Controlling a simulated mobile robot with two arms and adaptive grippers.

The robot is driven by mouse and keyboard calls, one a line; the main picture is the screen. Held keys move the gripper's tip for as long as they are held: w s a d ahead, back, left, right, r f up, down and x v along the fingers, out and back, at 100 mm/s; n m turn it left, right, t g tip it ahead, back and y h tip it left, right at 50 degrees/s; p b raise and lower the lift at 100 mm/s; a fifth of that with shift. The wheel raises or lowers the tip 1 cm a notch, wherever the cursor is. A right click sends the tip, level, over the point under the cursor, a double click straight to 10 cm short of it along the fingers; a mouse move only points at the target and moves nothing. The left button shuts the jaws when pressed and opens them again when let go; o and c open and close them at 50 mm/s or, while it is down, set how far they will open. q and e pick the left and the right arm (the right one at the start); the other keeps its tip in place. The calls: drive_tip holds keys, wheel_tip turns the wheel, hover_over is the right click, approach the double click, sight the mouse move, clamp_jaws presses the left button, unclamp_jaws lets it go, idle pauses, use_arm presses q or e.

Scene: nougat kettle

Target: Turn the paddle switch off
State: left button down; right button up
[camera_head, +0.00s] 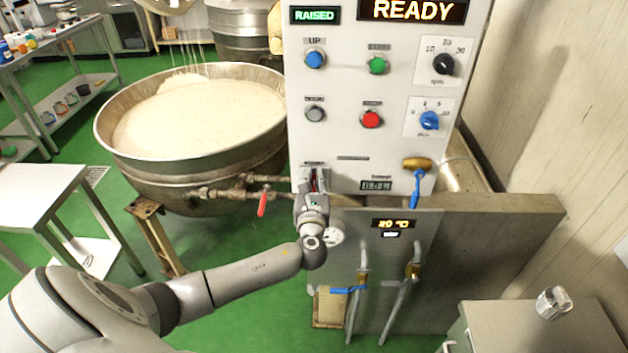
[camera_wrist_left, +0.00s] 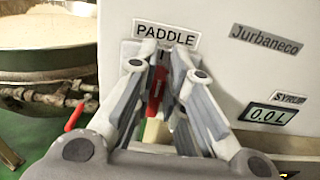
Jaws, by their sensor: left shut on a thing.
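The paddle switch (camera_head: 307,170) sits low on the left of the white control panel (camera_head: 345,85). In the left wrist view its red lever (camera_wrist_left: 156,90) shows under the PADDLE label (camera_wrist_left: 166,33). My left gripper (camera_head: 313,186) is at the switch, and in the left wrist view its two fingers (camera_wrist_left: 160,60) stand on either side of the lever, shut on it. The fingers hide part of the switch, so I cannot tell its exact position. My right gripper is not in view.
A large kettle (camera_head: 125,165) of pale mix stands left of the panel. Pipes with a red handle (camera_head: 263,202) run close to my left gripper. A blue-handled valve (camera_head: 416,187) is to the right.

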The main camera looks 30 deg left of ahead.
use_arm(q)
drive_tip(key=shift+n, duration=0.3)
drive_tip(key=n+b, duration=0.4)
drive_tip(key=n, duration=0.1)
drive_tip(key=s+a+f+n+b, duration=0.1)
drive_tip(key=n+b, duration=0.3)
drive_tip(key=n, duration=0.2)
drive_tip(key=a+f+n+b, duration=0.1)
drive_tip(key=n+b, duration=0.3)
drive_tip(key=n, duration=0.2)
drive_tip(key=shift+s+f, duration=0.15)
drive_tip(key=shift+f, duration=0.1)
drive_tip(key=shift+n, duration=0.4)
drive_tip(key=c, duration=1.5)
unclamp_jaws()
drive_tip(key=shift+a, duration=0.1)
